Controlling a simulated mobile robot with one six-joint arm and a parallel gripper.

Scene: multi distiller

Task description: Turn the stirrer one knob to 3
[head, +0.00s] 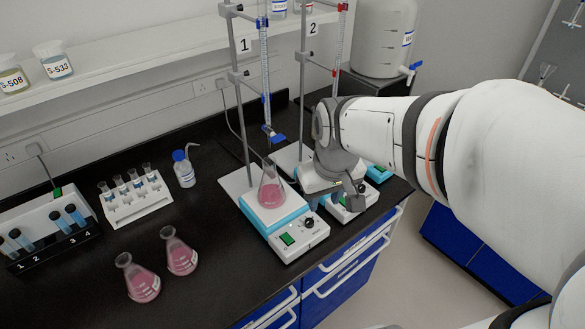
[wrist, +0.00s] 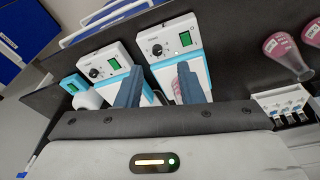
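Stirrer one (head: 300,238) is a white and light-blue unit below the burette stand labelled 1. It bears a flask of pink liquid (head: 271,190) and has a dark knob (head: 309,222) beside a green display. In the wrist view, stirrer one (wrist: 178,37) is the right-hand unit, with its knob (wrist: 157,50) facing me. My gripper (head: 328,203) hovers just right of stirrer one in the head view. Its two blue-grey fingers are apart in the wrist view (wrist: 159,78), with nothing between them. The knob is beyond the fingertips, untouched. Its pointer setting is too small to read.
Stirrer two (head: 352,203), with its own knob (wrist: 94,72), stands close to the right, partly hidden by my gripper. Burette stands rise behind. Two pink flasks (head: 143,281) (head: 180,254) and a vial rack (head: 134,203) stand left. The bench front is clear.

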